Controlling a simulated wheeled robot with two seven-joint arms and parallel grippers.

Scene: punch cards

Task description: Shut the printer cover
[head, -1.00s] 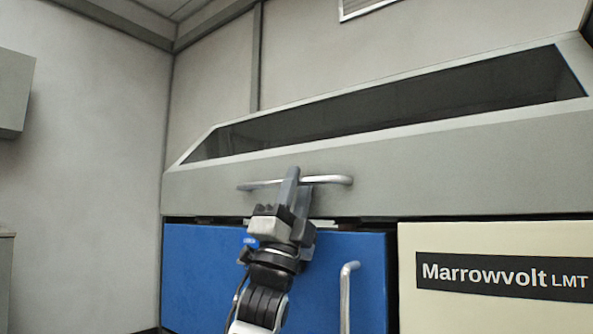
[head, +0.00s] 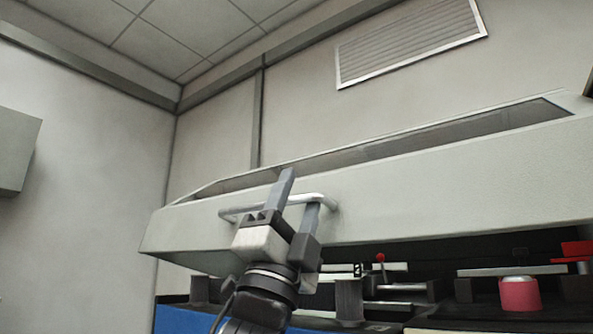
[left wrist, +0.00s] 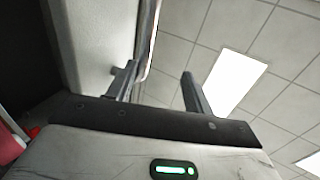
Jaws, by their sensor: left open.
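The printer cover (head: 400,205) is a long grey lid with a dark window strip, raised at its front so that an open gap shows below it. Its silver bar handle (head: 232,212) sits on the front face. My left gripper (head: 298,188) is at the handle, its jaws open, with one finger to each side of the bar in the head view. I cannot tell whether a finger touches it. In the left wrist view the two open fingers (left wrist: 158,82) show near the cover's pale face (left wrist: 95,40) and the handle bar (left wrist: 147,40). My right gripper is not in view.
Under the cover, the printer's inside shows a red cylinder (head: 519,294), a red-knobbed lever (head: 381,258) and dark posts. A blue front panel (head: 175,320) is below. A grey wall box (head: 18,150) hangs at the left. The wall above the cover is clear up to a vent (head: 410,42).

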